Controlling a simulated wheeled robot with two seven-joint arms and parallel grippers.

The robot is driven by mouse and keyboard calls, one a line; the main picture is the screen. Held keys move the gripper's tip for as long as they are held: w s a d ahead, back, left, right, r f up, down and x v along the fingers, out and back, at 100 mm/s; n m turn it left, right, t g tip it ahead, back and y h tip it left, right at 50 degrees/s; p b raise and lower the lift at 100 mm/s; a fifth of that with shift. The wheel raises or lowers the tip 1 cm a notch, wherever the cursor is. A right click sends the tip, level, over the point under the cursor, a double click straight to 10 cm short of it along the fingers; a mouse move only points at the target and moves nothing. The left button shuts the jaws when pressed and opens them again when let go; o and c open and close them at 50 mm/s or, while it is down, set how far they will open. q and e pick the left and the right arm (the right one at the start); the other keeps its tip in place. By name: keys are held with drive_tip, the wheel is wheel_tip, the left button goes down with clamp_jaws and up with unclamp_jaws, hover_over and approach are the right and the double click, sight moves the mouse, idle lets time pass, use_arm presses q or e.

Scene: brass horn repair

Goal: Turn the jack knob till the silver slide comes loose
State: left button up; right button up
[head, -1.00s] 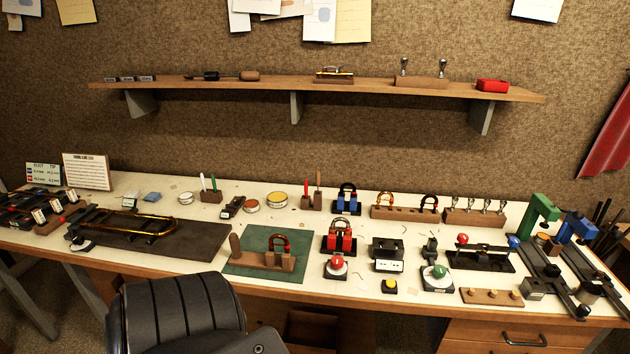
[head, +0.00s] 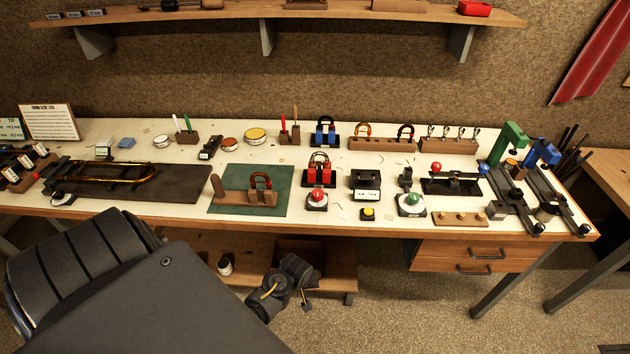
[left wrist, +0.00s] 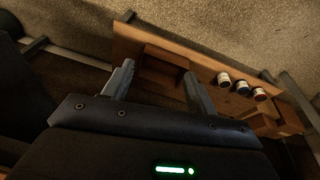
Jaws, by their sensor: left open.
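A black stand (head: 455,186) on the bench at right carries a dark bar with a red ball knob (head: 436,166) at its left end and a blue ball knob (head: 484,169) at its right. I cannot tell whether one is the jack knob. My left gripper (left wrist: 158,70) is open and empty in the left wrist view, below the bench and apart from these things. My right gripper is not in view.
A brass slide (head: 142,174) lies on a dark mat at left. A wooden block with a U slide stands on a green mat (head: 279,203). Several cans (left wrist: 242,88) stand on the under-shelf.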

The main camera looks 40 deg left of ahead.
use_arm(q)
drive_tip(key=w+a+r+n+p, duration=0.1)
drive_tip(key=w+a+r+n, duration=0.2)
drive_tip(key=r, duration=0.6)
drive_tip(key=w+a+r+n+p, duration=0.1)
drive_tip(key=w+a+r+n, duration=0.25)
drive_tip(key=r, duration=0.55)
drive_tip(key=n+t+h, duration=0.1)
drive_tip(key=n+h, duration=0.2)
drive_tip(key=n, duration=1.4)
approach(317, 193)
drive_tip(key=p+x, duration=0.2)
drive_tip(key=x, duration=0.5)
drive_tip(key=shift+p, duration=0.3)
drive_tip(key=shift+x, duration=0.8)
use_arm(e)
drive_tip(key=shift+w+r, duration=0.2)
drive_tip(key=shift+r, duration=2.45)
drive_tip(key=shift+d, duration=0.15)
use_arm(q)
drive_tip(key=c, duration=1)
